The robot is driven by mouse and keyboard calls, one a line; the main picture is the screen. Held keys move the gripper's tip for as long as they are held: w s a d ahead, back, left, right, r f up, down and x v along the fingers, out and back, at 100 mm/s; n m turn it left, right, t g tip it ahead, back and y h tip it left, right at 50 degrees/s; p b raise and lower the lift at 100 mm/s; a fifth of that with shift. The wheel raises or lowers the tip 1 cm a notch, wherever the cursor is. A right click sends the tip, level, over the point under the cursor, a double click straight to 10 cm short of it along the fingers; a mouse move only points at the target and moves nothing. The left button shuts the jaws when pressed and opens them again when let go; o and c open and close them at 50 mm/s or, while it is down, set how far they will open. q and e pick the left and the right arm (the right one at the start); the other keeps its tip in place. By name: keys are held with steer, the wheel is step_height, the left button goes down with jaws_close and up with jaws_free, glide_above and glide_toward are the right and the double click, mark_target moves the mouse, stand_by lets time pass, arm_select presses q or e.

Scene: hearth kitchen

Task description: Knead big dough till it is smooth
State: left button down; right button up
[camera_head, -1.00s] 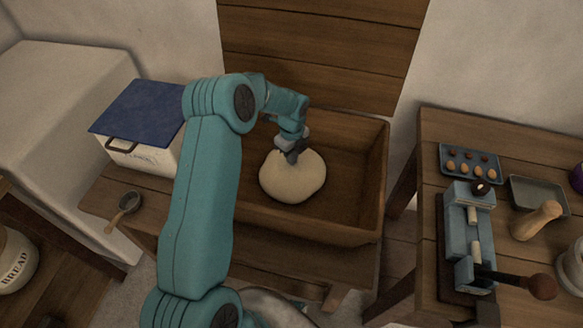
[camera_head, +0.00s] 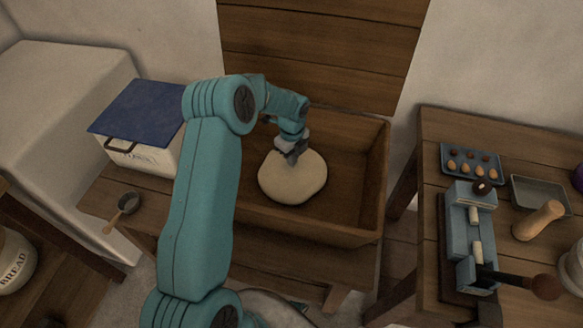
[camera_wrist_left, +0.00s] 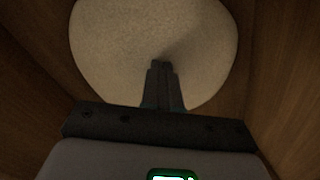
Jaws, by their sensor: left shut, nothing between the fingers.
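The big dough (camera_head: 293,182) is a pale, rounded mound lying on the floor of the wooden trough (camera_head: 345,205). In the left wrist view the dough (camera_wrist_left: 115,45) fills the upper middle, with a smooth-looking surface and a faint shadow by the fingertips. My left gripper (camera_head: 292,158) points down at the dough's upper part. In the left wrist view its fingers (camera_wrist_left: 160,68) are closed together with nothing between them. The tips overlap the dough and seem to touch it, but the exact contact is hard to tell. My right gripper is in neither view.
A table (camera_head: 432,145) at right holds an egg tray (camera_head: 470,160), a blue press (camera_head: 468,235) and a wooden peg (camera_head: 538,220). The trough walls surround the dough.

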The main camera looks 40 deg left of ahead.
mark_target(282, 173)
arm_select(q)
steer(key=shift+r, duration=0.1)
steer(key=shift+r+p, duration=1.1)
steer(key=shift+r, duration=0.55)
steer(key=shift+s+d+b, duration=0.1)
steer(key=shift+s+d, duration=0.1)
steer(key=shift+s, duration=0.7)
steer(key=shift+s+d+b, duration=0.15)
steer(key=shift+s+d, duration=0.05)
steer(key=shift+s, duration=0.75)
steer(key=shift+s+d+b, duration=0.1)
steer(key=shift+s+d, duration=0.1)
steer(key=shift+s, duration=0.7)
steer(key=shift+f, duration=0.15)
